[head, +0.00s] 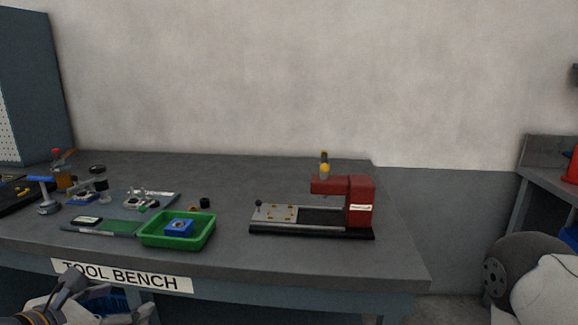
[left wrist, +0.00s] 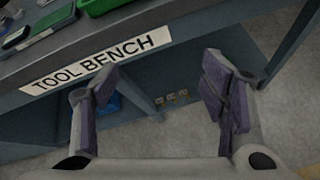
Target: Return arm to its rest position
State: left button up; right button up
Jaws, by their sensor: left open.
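My left gripper (left wrist: 160,95) is open and empty in the left wrist view, with its two purple-padded fingers spread wide. It hangs in front of the bench's front edge, below the top. In the head view the left gripper (head: 98,300) shows at the lower left, below the "TOOL BENCH" label (head: 121,276). That label also shows between and above the fingers in the left wrist view (left wrist: 92,66). In the head view, a white and grey part of my body shows at the lower right. My right gripper does not show.
The grey bench top (head: 300,257) holds a green tray (head: 150,240) with a blue part (head: 179,228) inside. A red machine (head: 361,200) stands on the right half. Several small tools lie at the left. A shelf unit (head: 548,152) stands at the far right.

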pick_arm(q)
jog(key=s+d+f+m+g, duration=0.3)
jog(key=s+d+f+m, duration=0.15)
jog(key=f+m, duration=0.3)
jog(key=s+d+f+m+g, duration=0.3)
jog(key=s+f+m+g, duration=0.1)
jog(key=s+f+m, duration=0.3)
jog(key=s+f+m+g+y, duration=0.1)
jog(key=s+f+m+g, duration=0.2)
jog(key=s+f+m, duration=0.2)
jog(key=s+f+m+g, duration=0.3)
jog(key=s+f+m, duration=0.2)
jog(key=s+m, duration=0.6)
jog(key=s, duration=0.3)
jog(key=shift+y, duration=0.4)
jog(key=shift+f, duration=0.1)
